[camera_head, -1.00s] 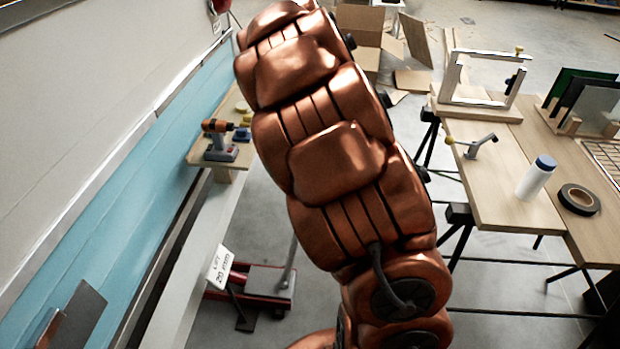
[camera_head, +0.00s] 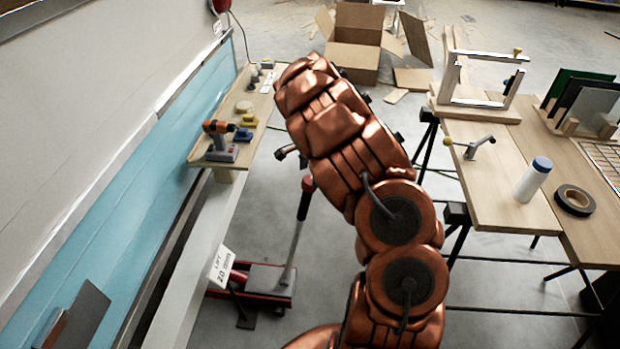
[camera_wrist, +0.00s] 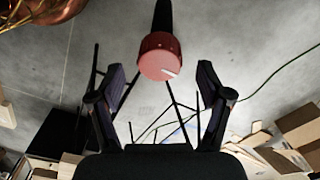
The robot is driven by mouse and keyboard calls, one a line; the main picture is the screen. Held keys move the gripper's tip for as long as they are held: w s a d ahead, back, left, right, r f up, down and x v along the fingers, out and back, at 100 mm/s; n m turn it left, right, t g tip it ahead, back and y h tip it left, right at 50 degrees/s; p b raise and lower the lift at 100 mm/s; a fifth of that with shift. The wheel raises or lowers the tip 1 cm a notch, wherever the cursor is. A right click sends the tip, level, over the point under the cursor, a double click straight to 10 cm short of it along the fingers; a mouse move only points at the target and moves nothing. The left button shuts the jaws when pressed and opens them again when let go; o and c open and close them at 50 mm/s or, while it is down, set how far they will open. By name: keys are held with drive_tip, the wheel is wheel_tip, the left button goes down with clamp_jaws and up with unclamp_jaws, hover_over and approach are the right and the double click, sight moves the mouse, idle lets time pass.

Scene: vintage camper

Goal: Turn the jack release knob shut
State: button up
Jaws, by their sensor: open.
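My gripper (camera_wrist: 162,78) is open and empty, one dark finger on each side of the knob. In the head view the red floor jack (camera_head: 262,283) stands low at the left, its handle rising to the red knob (camera_head: 307,184). Most of my gripper is hidden there behind my copper arm.
A wall shelf at the left holds a drill (camera_head: 219,140) and small items. A card reading "LIFT 20" (camera_head: 222,266) hangs near the jack. A wooden workbench (camera_head: 490,195) stands at right with a bottle (camera_head: 535,179) and tape roll (camera_head: 575,200). A cardboard box (camera_head: 352,55) lies behind.

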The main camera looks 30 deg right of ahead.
sight(310, 180)
drive_tip(key=shift+f+p, duration=0.45)
drive_tip(key=shift+f, duration=1.25)
drive_tip(key=c, duration=1.2)
